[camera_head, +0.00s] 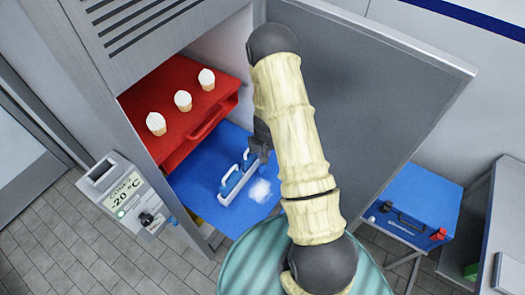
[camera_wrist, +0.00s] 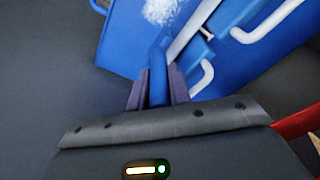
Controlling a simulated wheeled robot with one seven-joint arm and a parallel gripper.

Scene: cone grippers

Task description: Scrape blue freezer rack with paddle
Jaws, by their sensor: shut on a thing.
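The blue freezer rack (camera_head: 205,170) sits in the open freezer below a red rack, with a white frost patch (camera_head: 262,190) on its top. The rack (camera_wrist: 120,40) and frost (camera_wrist: 160,10) also show in the wrist view. My gripper (camera_head: 262,143) is over the rack, partly hidden by my arm. In the wrist view my gripper (camera_wrist: 157,88) is shut on the blue handle of the paddle (camera_wrist: 158,58). Whether the paddle touches the rack is unclear.
The red rack (camera_head: 172,95) above holds three white-topped cones. The freezer door (camera_head: 385,80) stands open at right. A control box (camera_head: 128,197) reading -20 °C is at left. A blue case (camera_head: 415,210) stands at right. A striped teal round surface (camera_head: 255,265) is in front.

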